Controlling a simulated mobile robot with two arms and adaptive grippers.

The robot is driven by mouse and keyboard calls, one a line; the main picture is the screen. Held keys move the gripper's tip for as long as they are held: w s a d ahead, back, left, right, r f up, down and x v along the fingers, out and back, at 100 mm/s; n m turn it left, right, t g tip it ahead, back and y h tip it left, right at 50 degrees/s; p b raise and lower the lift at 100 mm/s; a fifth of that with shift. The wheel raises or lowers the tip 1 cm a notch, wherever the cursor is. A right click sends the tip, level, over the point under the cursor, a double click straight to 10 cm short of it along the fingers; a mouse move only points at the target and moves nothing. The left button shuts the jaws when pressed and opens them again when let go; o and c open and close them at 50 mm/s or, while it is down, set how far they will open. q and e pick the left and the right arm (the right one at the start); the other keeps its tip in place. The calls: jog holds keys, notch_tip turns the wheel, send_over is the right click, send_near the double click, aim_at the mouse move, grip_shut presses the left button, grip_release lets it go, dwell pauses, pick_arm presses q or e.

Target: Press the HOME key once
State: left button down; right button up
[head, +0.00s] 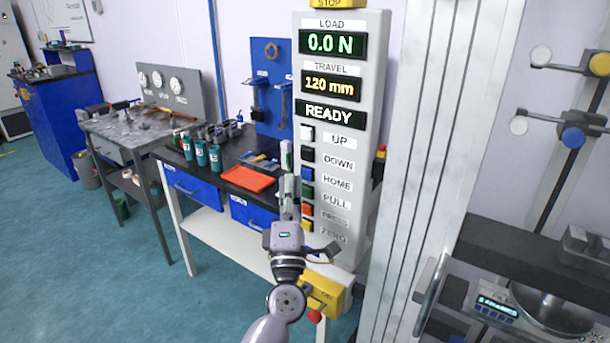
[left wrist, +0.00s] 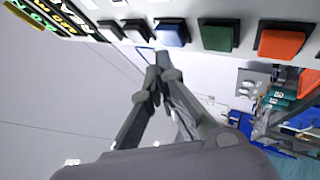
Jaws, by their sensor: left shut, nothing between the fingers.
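The grey control panel (head: 352,150) stands upright, with a column of coloured keys on its left side. The blue HOME key (head: 308,174) lies beside the HOME label, between the dark DOWN key (head: 308,154) and the green PULL key (head: 308,191). The displays read 0.0 N, 120 mm and READY. My left gripper (head: 290,183) is shut and empty, just left of the keys. In the left wrist view its fingertips (left wrist: 160,62) are together close to the blue key (left wrist: 172,33). I cannot tell whether they touch it. My right gripper is not in view.
The green key (left wrist: 219,35) and red key (left wrist: 280,42) sit close beside the blue one. A yellow STOP sign (head: 333,3) is above the panel. A bench with an orange tray (head: 248,179) and green bottles (head: 200,153) stands behind. A metal column (head: 425,150) rises right.

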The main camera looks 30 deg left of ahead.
pick_arm(q)
jog(key=shift+w, duration=0.15)
dwell(0.4)
jog(key=shift+w, duration=0.3)
